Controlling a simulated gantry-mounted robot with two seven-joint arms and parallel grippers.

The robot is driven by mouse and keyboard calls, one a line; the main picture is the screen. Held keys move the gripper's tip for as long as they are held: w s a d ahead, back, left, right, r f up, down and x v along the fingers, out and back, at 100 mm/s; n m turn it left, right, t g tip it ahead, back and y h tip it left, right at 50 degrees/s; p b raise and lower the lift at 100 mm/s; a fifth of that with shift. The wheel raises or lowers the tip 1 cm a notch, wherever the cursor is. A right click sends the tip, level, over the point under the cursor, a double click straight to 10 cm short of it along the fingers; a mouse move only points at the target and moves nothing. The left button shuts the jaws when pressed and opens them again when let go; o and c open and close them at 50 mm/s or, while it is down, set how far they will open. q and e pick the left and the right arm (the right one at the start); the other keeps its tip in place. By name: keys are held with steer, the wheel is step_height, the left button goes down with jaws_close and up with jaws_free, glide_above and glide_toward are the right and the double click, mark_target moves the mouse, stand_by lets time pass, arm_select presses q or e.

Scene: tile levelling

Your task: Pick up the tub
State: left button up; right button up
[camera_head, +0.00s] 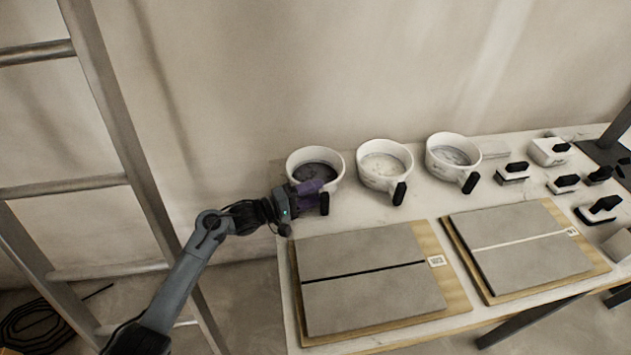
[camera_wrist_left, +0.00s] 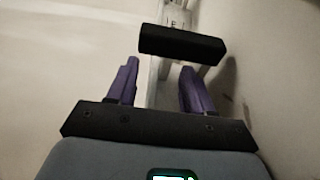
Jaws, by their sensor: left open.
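Three white tubs with black-ended handles stand in a row at the back of the table: one with dark contents (camera_head: 294,161) at the left, one with pale contents (camera_head: 384,149) in the middle, one with grey contents (camera_head: 452,141) at the right. My left gripper (camera_head: 312,188), with purple fingers, is at the handle side of the dark tub. In the left wrist view the open fingers (camera_wrist_left: 160,78) stand on either side of a pale strip, with the black handle grip (camera_wrist_left: 182,45) just past their tips. Contact cannot be told. My right gripper is not in view.
Two grey tile panels on wooden boards, one with a dark joint (camera_head: 370,250) and one with a white joint (camera_head: 525,262), lie at the front of the table (camera_head: 425,207). Several black-handled tools (camera_head: 513,172) stand at the right. A ladder (camera_head: 115,120) stands at the left.

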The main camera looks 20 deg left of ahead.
arm_select(q)
jaws_close()
stand_by(1.3)
steer(key=shift+r, duration=0.15)
